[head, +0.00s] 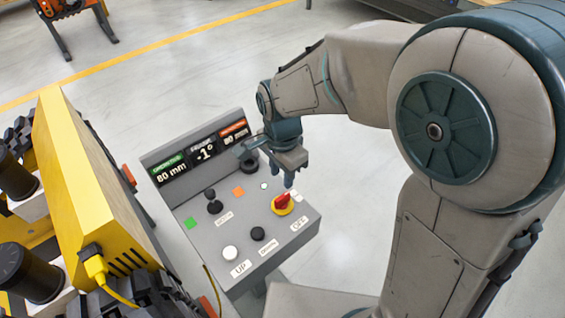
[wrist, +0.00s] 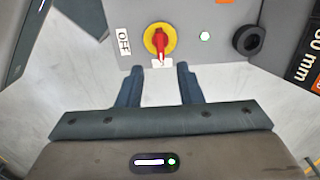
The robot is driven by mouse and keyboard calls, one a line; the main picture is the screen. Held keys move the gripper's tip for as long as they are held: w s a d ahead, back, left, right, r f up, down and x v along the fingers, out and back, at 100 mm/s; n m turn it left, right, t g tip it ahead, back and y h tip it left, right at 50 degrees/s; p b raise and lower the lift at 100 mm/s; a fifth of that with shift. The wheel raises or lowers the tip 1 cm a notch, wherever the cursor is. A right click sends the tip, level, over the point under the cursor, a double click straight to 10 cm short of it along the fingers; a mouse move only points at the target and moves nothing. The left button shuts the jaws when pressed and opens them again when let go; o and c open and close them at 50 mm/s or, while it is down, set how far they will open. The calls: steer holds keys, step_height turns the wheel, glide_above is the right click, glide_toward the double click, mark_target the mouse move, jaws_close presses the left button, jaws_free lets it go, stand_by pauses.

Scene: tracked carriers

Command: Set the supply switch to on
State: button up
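The supply switch is a red rotary handle on a round yellow plate (head: 283,205), on a grey control panel (head: 205,240); it also shows in the wrist view (wrist: 151,36). Its handle points away from the OFF label (wrist: 124,42), toward a second white label (wrist: 162,64) on the gripper side. The handle tip partly covers that label, and I cannot read it clearly. My gripper (head: 289,181) hangs just beyond the switch. In the wrist view its two fingers (wrist: 159,75) are apart, empty, on either side of the handle's line but short of the handle.
The panel also bears a black joystick (head: 214,205), a white button (head: 230,253), a black button (head: 257,233) and a tilted display (head: 195,152). A yellow machine (head: 85,180) stands close on the left. Floor to the right is clear.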

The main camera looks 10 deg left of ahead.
steer(key=shift+r, duration=1.7)
steer(key=s+d+r+n+t, duration=0.1)
steer(key=s+d+r+n, duration=0.1)
steer(key=d, duration=0.5)
steer(key=s+d+r+n+t, duration=0.1)
steer(key=s+d+r+n, duration=0.1)
steer(key=d, duration=0.6)
steer(key=s+d+r+n+t, duration=0.1)
steer(key=s+d+r+n, duration=0.1)
steer(key=s+d+n, duration=0.2)
steer(key=d, duration=0.3)
steer(key=shift+d+t, duration=0.3)
